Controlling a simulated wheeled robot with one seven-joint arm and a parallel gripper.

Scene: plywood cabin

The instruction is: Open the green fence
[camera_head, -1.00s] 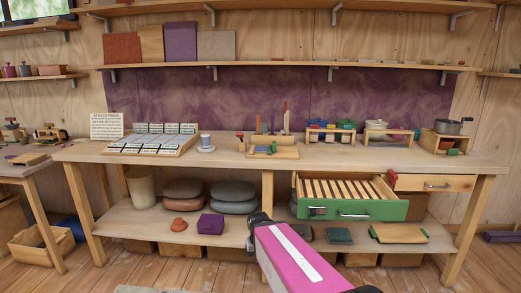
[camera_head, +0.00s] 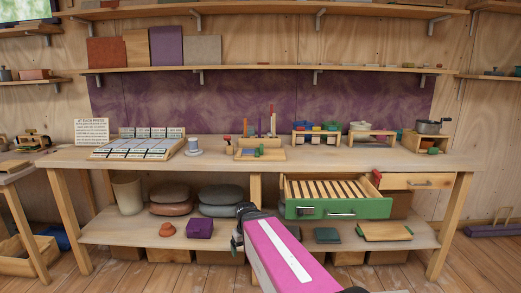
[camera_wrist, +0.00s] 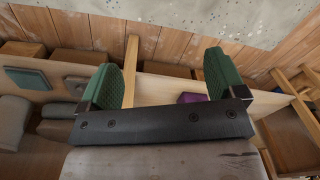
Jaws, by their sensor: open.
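I see no separate fence. The main green-fronted thing is a drawer (camera_head: 365,209) under the right part of the workbench, with wooden slats (camera_head: 325,189) inside. It stands pulled out. Its green front has a metal bar handle (camera_head: 340,214) and a small dark fitting (camera_head: 307,211) at its left. My gripper (camera_head: 240,226), at the end of my pink arm, is in front of the lower shelf, left of the drawer and apart from it. In the wrist view, its two green-padded fingers (camera_wrist: 163,78) are spread with nothing held between them.
A closed wooden drawer (camera_head: 400,181) sits to the right of the green one. The benchtop (camera_head: 230,165) carries trays and small racks. Floor in front is clear.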

